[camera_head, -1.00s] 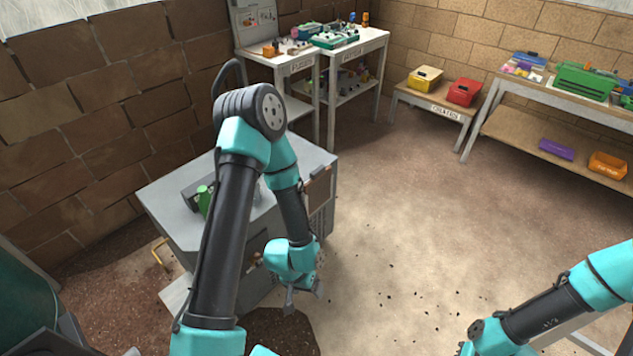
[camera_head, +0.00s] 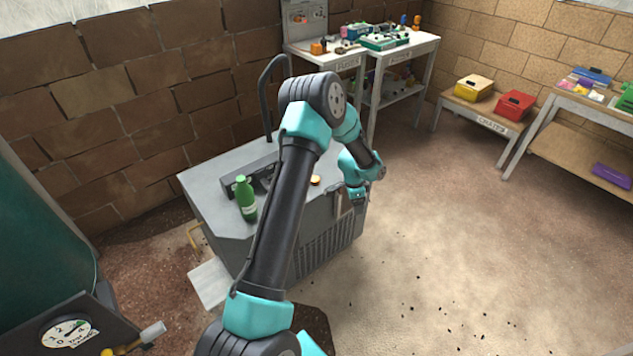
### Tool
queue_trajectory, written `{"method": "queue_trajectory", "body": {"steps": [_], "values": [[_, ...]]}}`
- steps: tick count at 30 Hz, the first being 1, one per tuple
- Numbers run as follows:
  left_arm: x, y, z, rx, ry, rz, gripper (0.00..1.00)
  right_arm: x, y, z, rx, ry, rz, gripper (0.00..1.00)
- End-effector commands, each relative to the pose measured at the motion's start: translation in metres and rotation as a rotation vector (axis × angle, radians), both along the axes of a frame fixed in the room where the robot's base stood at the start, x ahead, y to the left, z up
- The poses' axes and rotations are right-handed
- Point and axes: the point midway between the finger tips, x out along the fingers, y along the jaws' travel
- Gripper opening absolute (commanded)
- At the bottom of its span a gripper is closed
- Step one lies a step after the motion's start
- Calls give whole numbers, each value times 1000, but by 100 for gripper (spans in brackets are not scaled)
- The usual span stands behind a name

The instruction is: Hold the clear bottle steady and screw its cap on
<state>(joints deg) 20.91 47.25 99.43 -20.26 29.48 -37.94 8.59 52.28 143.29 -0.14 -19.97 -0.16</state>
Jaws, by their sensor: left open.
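I cannot make out a clear bottle; my left arm covers part of the grey cabinet's top. A green bottle (camera_head: 246,199) stands upright on that top, left of my arm. A small orange-brown round thing (camera_head: 315,181) shows on the top just right of my arm; I cannot tell whether it is a cap. My left gripper (camera_head: 357,193) is open at the cabinet's right edge, with its fingers hard to make out. I see nothing held in it. My right gripper is out of view.
The grey cabinet (camera_head: 217,188) has a tall dark curved handle (camera_head: 267,95) at its back. A white bench (camera_head: 425,43) with tools stands behind. Yellow (camera_head: 474,87) and red (camera_head: 515,105) boxes sit on a low bench. The floor (camera_head: 450,240) to the right is mostly clear.

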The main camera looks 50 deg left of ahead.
Motion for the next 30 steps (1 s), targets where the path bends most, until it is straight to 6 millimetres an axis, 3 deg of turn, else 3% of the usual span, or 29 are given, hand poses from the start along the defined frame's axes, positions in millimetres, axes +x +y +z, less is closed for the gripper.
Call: {"method": "queue_trajectory", "body": {"steps": [1,6,9,13,18,30], "values": [[9,24,12,30,-2,-28,74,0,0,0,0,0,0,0],[25,101,56,129,26,-141,74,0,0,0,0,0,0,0],[27,142,84,182,55,-191,74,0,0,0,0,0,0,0],[25,181,114,231,91,-238,74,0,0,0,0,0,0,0],[21,203,132,257,116,-263,74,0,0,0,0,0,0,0],[20,204,130,258,119,-265,74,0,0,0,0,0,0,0]]}}
